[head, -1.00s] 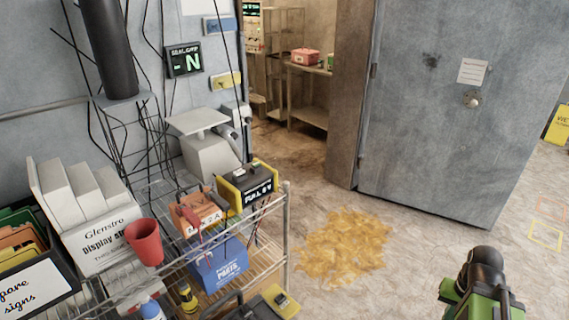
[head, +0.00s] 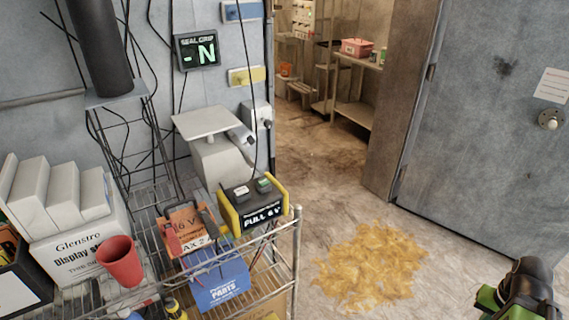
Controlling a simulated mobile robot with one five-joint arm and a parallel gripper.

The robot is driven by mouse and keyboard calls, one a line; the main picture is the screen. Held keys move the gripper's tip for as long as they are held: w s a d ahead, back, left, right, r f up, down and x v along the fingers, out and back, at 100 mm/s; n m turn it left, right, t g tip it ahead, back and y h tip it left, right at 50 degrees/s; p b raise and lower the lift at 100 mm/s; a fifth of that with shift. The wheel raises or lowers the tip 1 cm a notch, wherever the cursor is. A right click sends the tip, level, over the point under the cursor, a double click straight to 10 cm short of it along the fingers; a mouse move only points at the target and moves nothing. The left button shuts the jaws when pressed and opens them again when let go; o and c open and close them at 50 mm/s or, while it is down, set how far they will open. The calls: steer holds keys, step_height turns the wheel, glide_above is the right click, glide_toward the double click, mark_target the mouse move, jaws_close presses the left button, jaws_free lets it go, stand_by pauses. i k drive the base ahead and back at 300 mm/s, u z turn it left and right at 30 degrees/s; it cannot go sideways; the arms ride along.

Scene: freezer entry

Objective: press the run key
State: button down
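No key that I can read as "run" shows. A yellow-and-black box (head: 254,208) marked "FULL 6 V" stands on the wire rack, with a white key (head: 241,191) and a green key (head: 264,185) on its top; their lettering is too small to read. A wall display (head: 197,51) reads "SEAL GRIP -N". Part of my arm, green with a dark rounded end, shows at the bottom right corner, well apart from the rack. The fingers of my gripper are not in view.
The wire rack (head: 297,245) also bears an orange battery (head: 184,222), a red cup (head: 120,262), a blue parts bin (head: 222,287) and a grey scale-like device (head: 208,122). A yellow-brown spill (head: 370,265) lies on the floor right of it. A grey door (head: 480,130) stands beside an open doorway.

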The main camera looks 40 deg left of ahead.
mark_target(264, 183)
steer(key=z, duration=0.05)
steer(key=i, duration=3.35)
steer(key=u, duration=5.55)
steer(key=i, duration=0.15)
steer(key=z, duration=1.65)
steer(key=k, duration=0.25)
steer(key=u, duration=1.65)
steer(key=i, duration=1)
steer(key=u, duration=0.25)
